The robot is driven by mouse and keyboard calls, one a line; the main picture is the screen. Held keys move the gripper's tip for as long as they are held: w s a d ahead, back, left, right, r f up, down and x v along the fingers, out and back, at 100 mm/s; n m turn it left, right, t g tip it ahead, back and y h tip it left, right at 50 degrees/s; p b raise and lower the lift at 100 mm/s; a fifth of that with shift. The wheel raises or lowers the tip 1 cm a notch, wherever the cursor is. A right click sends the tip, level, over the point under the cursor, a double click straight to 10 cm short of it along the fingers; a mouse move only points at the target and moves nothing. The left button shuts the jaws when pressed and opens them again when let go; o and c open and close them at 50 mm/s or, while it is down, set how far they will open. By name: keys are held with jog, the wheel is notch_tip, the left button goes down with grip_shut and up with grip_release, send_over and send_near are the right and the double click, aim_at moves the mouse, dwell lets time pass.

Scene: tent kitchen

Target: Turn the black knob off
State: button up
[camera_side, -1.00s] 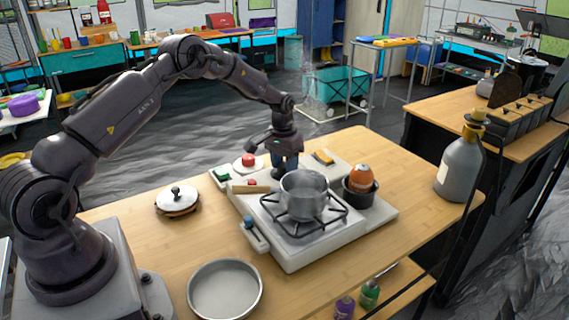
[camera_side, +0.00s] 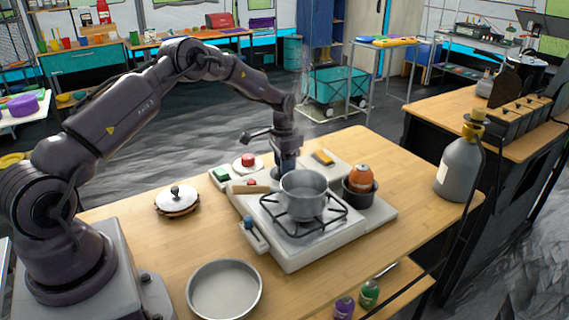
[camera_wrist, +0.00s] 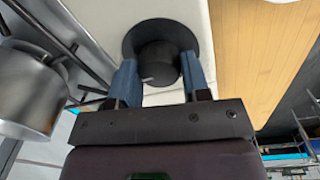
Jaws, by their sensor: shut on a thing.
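The black knob (camera_wrist: 158,63) is at the top middle of the wrist view, round and dark on a wider black disc, with a small pale mark on its side. My gripper (camera_wrist: 160,85) has its two blue fingers on either side of the knob, shut on it. The stove (camera_side: 290,255) is white, with a black burner grate.
A steel pot (camera_side: 303,196) stands on the grate close to my gripper; its side also shows in the wrist view (camera_wrist: 25,90). A small black pot with an orange-brown thing (camera_side: 361,176) is to its right. A lidded dish (camera_side: 177,198) and a round pan (camera_side: 225,290) lie on the table.

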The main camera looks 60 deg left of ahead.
jog(key=o, duration=0.9)
jog(key=r, duration=1.3)
jog(key=shift+a, duration=0.35)
